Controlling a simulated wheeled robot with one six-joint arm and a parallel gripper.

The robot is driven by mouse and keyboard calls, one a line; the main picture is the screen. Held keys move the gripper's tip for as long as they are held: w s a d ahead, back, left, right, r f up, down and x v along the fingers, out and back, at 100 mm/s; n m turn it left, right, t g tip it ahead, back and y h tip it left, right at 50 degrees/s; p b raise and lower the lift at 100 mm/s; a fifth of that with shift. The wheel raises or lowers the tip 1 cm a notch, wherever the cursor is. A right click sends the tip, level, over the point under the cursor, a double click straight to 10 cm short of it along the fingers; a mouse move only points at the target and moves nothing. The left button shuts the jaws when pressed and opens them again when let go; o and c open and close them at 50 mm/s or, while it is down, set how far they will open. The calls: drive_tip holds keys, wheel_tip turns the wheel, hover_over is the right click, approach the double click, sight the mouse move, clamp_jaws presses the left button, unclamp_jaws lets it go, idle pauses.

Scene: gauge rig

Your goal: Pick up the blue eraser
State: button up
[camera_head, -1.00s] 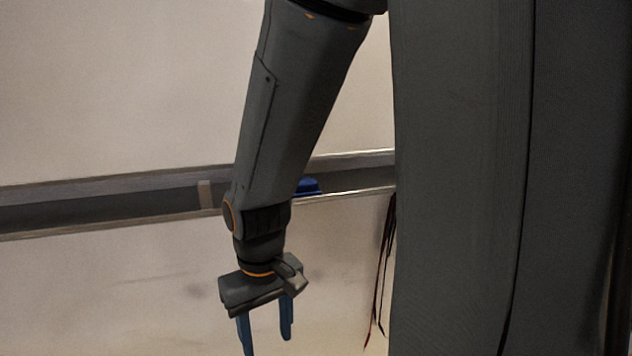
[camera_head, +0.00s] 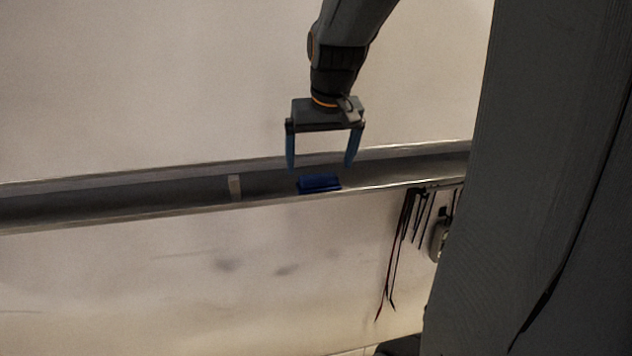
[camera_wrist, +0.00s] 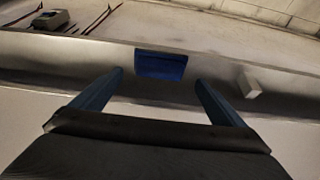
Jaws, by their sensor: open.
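The blue eraser (camera_head: 319,183) lies in a narrow grey tray (camera_head: 110,201) that runs along the wall in the head view. In the wrist view the eraser (camera_wrist: 160,65) sits ahead of my fingertips, between their lines and a little nearer the left finger. My gripper (camera_head: 320,166) is open and empty, with its two blue fingers pointing down. In the head view its fingertips appear just above the eraser, one on either side. The fingers do not appear to touch it.
A small pale block (camera_head: 235,188) is in the tray to the left of the eraser. Dark cables (camera_head: 398,250) and a small grey device (camera_head: 440,238) hang below the tray at the right. The tray has raised metal edges. The rest of the visible tray is bare.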

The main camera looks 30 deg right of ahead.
sight(319, 176)
drive_tip(key=shift+p+x, duration=0.6)
drive_tip(key=shift+x, duration=1.55)
drive_tip(key=shift+d, duration=0.1)
drive_tip(key=shift+c, duration=0.5)
drive_tip(key=c, duration=1)
